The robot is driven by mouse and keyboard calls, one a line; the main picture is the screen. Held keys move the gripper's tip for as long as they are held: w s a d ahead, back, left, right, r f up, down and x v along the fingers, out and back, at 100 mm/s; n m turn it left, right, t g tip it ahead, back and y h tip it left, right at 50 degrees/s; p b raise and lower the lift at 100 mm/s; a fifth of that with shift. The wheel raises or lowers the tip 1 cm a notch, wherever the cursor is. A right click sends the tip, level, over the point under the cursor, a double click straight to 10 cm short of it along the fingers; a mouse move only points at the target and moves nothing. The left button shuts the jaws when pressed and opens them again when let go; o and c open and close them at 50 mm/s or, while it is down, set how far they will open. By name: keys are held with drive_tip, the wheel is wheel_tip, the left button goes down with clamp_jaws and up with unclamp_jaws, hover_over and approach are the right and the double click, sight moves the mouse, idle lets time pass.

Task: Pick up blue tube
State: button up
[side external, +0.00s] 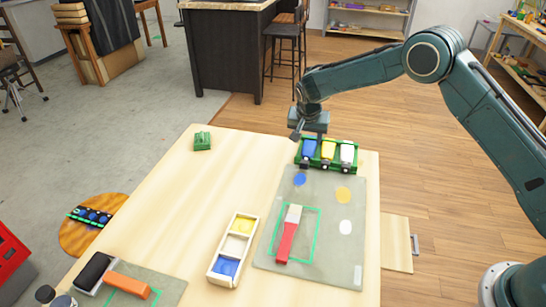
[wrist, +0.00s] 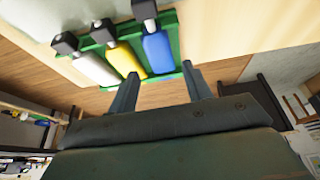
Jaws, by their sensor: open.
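The blue tube (side external: 308,150) lies in a green rack (side external: 325,168) at the far right of the table, left of a yellow tube (side external: 328,149) and a white tube (side external: 347,152). In the wrist view the blue tube (wrist: 157,52) has a black cap at its upper end. My gripper (side external: 305,134) is just behind and above the rack's far edge. In the wrist view my gripper (wrist: 162,72) is open, its fingers apart on either side of the blue tube's near end. I cannot tell whether they touch it.
A grey mat (side external: 325,265) with colour spots and a red-handled brush (side external: 288,235) lies before the rack. A wooden tray (side external: 211,276) with paint compartments is left of it. A small green object (side external: 202,141) sits at the back left. The table between is clear.

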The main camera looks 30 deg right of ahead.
sight(308, 149)
drive_tip(key=shift+x, duration=0.85)
drive_tip(key=shift+x, duration=2.55)
drive_tip(key=shift+s, duration=0.15)
drive_tip(key=c, duration=0.4)
